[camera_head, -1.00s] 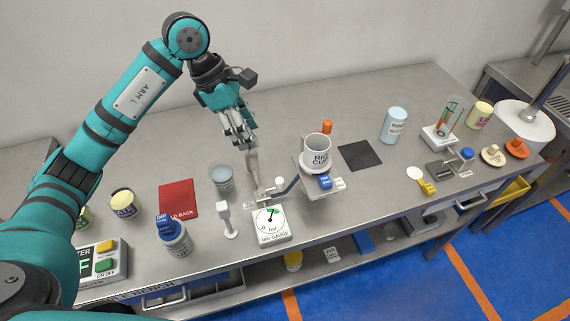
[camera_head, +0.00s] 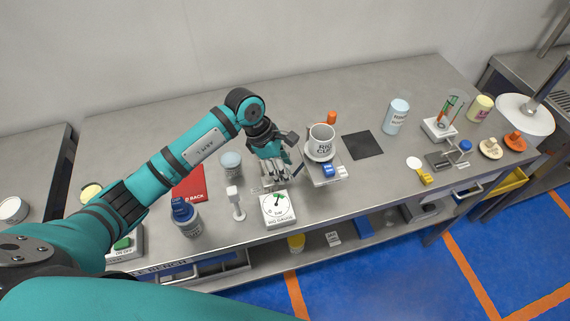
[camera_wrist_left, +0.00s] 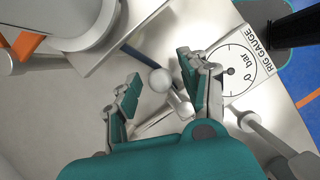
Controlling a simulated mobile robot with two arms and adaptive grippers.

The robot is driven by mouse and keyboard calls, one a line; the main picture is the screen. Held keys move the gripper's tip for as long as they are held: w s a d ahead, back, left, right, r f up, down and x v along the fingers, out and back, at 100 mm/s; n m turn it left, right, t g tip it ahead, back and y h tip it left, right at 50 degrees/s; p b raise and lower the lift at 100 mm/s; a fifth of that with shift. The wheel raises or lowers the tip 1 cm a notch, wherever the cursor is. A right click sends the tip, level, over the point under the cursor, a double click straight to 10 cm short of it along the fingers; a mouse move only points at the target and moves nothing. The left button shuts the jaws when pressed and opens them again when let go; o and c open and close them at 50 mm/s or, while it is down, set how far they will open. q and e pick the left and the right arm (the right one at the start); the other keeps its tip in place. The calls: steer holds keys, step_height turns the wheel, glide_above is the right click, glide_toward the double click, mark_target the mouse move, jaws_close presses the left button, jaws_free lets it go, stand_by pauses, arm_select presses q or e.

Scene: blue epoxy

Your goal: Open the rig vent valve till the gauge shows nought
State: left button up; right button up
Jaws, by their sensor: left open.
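The rig gauge (camera_head: 279,222) is a white box with a round dial at the bench's front; it also shows in the wrist view (camera_wrist_left: 246,59). Its needle seems to point towards a green mark, away from the 0; the exact reading is too small to tell. A pale ball knob (camera_wrist_left: 159,80) on a metal stem, perhaps the vent valve's handle, is beside the gauge, by a blue tube (camera_wrist_left: 137,58). My left gripper (camera_head: 272,184) is open, pointing down behind the gauge. In the wrist view the knob shows between its fingers, contact unclear. My right gripper is out of view.
The rig cup (camera_head: 321,143) stands on a raised platform right of my gripper. A white-topped post (camera_head: 236,202), a blue-lidded jar (camera_head: 187,220) and a beaker (camera_head: 231,163) are to the left. A black mat (camera_head: 362,145) lies bare further right.

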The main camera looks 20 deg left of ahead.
arm_select(q)
steer(key=shift+f, duration=0.1)
jaws_close()
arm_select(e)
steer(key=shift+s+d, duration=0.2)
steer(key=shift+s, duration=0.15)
